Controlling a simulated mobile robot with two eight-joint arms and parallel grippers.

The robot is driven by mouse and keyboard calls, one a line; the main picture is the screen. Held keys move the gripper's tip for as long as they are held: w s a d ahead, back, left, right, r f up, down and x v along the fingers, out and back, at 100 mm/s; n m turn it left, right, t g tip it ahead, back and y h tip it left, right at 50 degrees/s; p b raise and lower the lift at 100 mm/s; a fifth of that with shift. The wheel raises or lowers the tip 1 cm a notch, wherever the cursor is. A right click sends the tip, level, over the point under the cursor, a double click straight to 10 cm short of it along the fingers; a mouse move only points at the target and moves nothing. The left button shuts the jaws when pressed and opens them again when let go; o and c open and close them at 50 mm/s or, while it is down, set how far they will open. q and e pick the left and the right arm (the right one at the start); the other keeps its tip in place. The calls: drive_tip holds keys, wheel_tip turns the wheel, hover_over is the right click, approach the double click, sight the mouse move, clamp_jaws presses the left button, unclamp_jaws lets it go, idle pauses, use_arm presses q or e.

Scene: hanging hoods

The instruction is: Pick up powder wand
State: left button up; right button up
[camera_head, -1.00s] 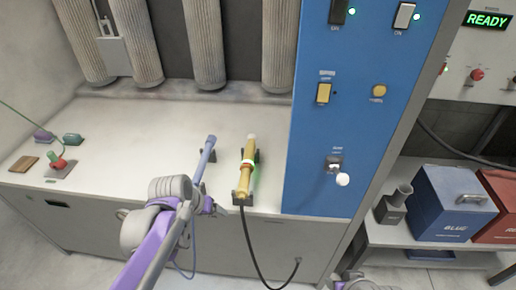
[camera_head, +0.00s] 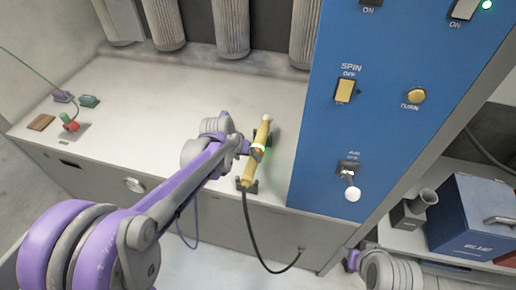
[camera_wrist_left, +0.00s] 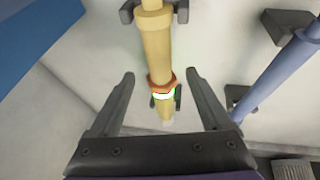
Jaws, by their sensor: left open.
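A yellow wand (camera_head: 249,172) with an orange-red ring, a glowing green band and a black hose lies in dark holders on the white bench. It also shows in the left wrist view (camera_wrist_left: 157,45). Which one is the powder wand is not labelled. My left gripper (camera_wrist_left: 160,76) is open over the yellow wand, with one finger on each side of it and visible gaps. Part of my right arm shows at the bottom right of the head view; its jaws are unclear.
A blue panel (camera_head: 385,130) with switches and a white-knobbed lever (camera_head: 352,192) rises right of the wand. Grey pleated filters (camera_head: 232,30) hang behind. A red-and-green control (camera_head: 70,124) sits far left. The bench middle is clear.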

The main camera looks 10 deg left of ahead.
sight(251, 161)
use_arm(q)
drive_tip(key=x, duration=0.5)
drive_tip(key=shift+w+d+f, duration=0.1)
drive_tip(key=shift+w, duration=0.1)
drive_tip(key=shift+s, duration=0.1)
clamp_jaws()
